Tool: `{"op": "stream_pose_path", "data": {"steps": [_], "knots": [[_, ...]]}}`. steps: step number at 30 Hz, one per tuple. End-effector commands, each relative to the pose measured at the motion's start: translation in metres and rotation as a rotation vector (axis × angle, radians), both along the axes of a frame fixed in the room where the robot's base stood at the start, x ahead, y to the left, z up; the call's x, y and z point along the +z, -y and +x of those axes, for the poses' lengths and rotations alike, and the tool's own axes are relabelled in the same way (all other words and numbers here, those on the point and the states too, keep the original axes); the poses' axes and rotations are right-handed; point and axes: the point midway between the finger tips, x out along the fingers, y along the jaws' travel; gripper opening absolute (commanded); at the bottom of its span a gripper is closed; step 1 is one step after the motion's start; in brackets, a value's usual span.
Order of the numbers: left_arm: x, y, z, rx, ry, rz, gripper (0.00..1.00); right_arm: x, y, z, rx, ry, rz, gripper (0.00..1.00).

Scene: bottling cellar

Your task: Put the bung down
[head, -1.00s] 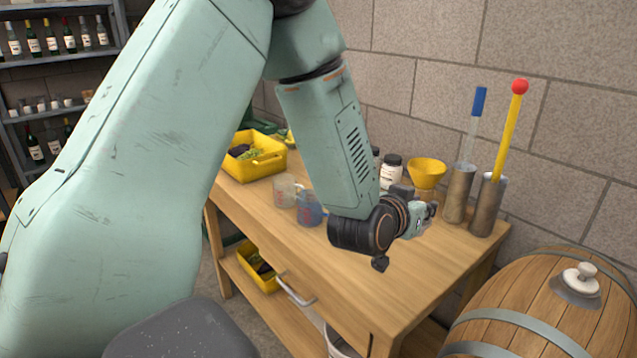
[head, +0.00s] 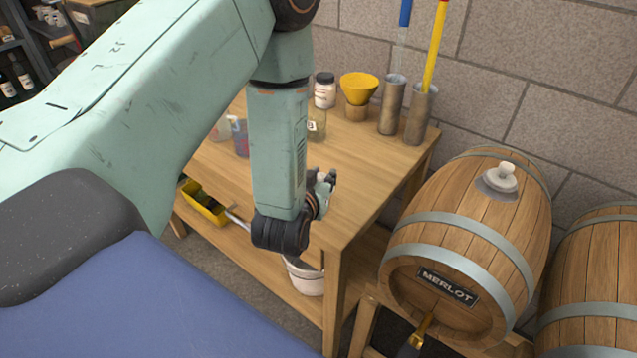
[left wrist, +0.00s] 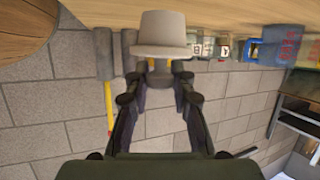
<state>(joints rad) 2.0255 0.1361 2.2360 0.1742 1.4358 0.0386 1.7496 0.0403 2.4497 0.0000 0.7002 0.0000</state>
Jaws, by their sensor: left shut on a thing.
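My left gripper (head: 327,184) is above the right part of the wooden workbench (head: 350,185) in the head view. In the left wrist view its fingers (left wrist: 160,78) are shut on a pale grey bung (left wrist: 162,30), wide flange towards the fingers. That view is upside down, and I cannot tell the bung's exact height over the bench. In the head view the held bung is mostly hidden by my arm and fingers. Another white bung (head: 502,176) sits on top of the Merlot barrel (head: 455,235). My right gripper is not in view.
Measuring jugs (head: 241,140) stand left of my forearm. A white bucket (head: 306,277) is below. The bench's front right is clear.

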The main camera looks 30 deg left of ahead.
Motion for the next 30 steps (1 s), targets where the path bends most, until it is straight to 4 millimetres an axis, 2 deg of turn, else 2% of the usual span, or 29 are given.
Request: {"op": "stream_pose_path", "data": {"steps": [1,5,20,21,28,30], "knots": [[-0.011,-0.001,0.000,0.000,-0.003,0.000,0.00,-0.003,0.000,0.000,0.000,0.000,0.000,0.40],[-0.024,-0.002,0.000,0.001,-0.002,0.000,0.00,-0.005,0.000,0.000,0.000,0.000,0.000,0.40],[-0.030,-0.003,0.001,0.001,0.000,0.000,0.00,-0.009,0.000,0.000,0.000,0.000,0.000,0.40],[-0.029,-0.003,0.001,0.001,0.000,0.000,0.27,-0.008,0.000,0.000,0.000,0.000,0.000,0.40],[-0.029,-0.003,0.001,0.001,-0.001,0.000,0.46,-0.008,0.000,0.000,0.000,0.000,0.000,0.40],[-0.029,-0.003,0.001,0.001,-0.001,0.000,0.46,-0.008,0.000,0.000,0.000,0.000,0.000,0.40]]}}
